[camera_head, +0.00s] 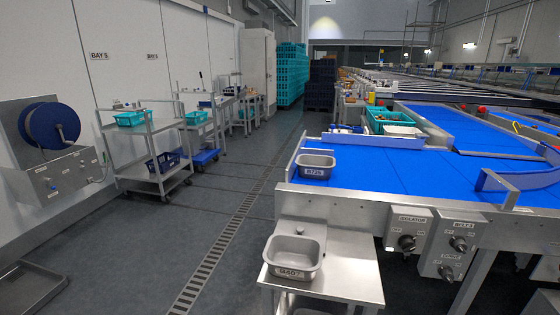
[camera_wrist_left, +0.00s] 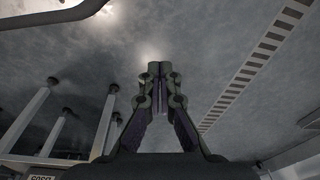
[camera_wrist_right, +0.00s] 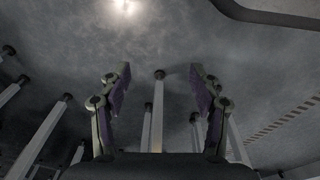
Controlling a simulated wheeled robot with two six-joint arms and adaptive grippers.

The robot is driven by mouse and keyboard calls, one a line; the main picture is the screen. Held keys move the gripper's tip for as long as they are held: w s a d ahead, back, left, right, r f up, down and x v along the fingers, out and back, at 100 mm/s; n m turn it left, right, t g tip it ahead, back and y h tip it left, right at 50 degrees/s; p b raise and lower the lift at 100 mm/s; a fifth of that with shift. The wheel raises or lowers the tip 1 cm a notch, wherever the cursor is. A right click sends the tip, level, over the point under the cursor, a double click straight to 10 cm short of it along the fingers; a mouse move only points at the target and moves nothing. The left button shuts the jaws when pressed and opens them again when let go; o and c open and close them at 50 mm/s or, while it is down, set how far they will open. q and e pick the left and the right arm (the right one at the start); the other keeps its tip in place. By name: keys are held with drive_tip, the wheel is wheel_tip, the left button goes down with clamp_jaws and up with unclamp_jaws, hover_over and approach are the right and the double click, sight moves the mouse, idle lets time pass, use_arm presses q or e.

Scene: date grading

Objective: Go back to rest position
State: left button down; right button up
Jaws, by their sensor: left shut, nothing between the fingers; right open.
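My left gripper (camera_wrist_left: 159,72) shows in the left wrist view with its fingertips together and nothing between them. The grey floor and a slotted drain lie beyond it. My right gripper (camera_wrist_right: 160,82) shows in the right wrist view with its fingers spread apart and empty. Floor and several metal legs lie beyond it. Neither gripper shows in the head view. A grey tub labelled B40 (camera_head: 294,255) stands on a small steel table (camera_head: 350,270). A grey tub labelled B725 (camera_head: 315,166) sits on the near left corner of the blue belt (camera_head: 390,170).
Control boxes (camera_head: 408,230) hang on the belt's front frame. Trolleys with teal crates (camera_head: 131,119) stand along the left wall, near a blue hose reel (camera_head: 52,126). A tray (camera_head: 32,288) lies at lower left. The aisle floor along the drain (camera_head: 225,240) is clear.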

use_arm(q)
drive_tip(key=s+a+r+p, duration=0.2)
drive_tip(key=s+a+p, duration=0.1)
drive_tip(key=s+p, duration=1.2)
drive_tip(key=shift+s+r, duration=0.15)
drive_tip(key=shift+s, duration=0.15)
use_arm(e)
drive_tip(key=s+d+r, duration=0.2)
drive_tip(key=s+d, duration=0.1)
drive_tip(key=s, duration=1.2)
drive_tip(key=shift+s+r, duration=0.15)
drive_tip(key=shift+s, duration=0.1)
